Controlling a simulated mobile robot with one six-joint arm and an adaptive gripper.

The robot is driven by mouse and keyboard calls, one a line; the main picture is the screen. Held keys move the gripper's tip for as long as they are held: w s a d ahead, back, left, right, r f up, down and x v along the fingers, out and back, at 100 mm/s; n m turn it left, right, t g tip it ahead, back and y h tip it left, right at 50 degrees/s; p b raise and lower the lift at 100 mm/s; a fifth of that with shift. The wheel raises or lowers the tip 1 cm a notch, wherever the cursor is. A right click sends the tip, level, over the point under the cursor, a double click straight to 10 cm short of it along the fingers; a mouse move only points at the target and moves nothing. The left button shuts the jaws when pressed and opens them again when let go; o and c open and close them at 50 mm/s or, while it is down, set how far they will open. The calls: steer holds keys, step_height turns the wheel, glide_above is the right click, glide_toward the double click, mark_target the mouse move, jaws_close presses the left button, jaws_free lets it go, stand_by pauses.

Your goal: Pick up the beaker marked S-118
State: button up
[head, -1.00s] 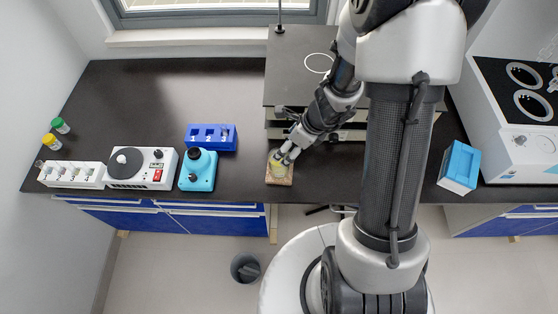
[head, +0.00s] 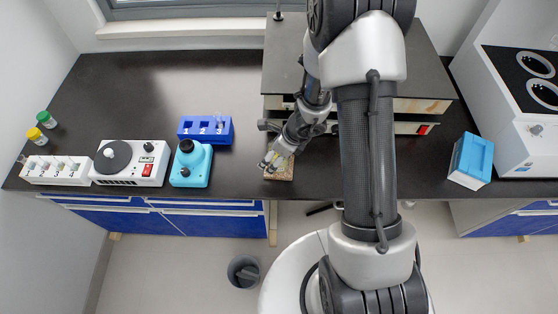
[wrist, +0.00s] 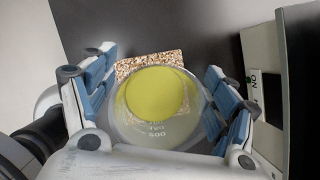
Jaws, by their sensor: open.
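A clear glass beaker with yellow liquid (wrist: 155,95) stands between the fingers of my gripper (wrist: 162,80) in the wrist view. Graduation marks including 500 show on its near side; no S-118 marking can be read. It appears to stand on a speckled brown mat (wrist: 140,65), whose edge also shows in the head view (head: 283,175). My gripper (head: 272,163) is open over the mat near the bench's front edge, with one finger on each side of the beaker. In the head view the gripper mostly hides the beaker.
A cyan device (head: 190,168), a blue numbered rack (head: 206,130) and a white stirrer (head: 130,163) stand to the left. A dark-topped shelf unit (head: 420,68) rises close behind and right of the gripper. A blue-and-white box (head: 472,160) is farther right.

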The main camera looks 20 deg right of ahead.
steer(key=shift+c, duration=0.4)
steer(key=c, duration=1.2)
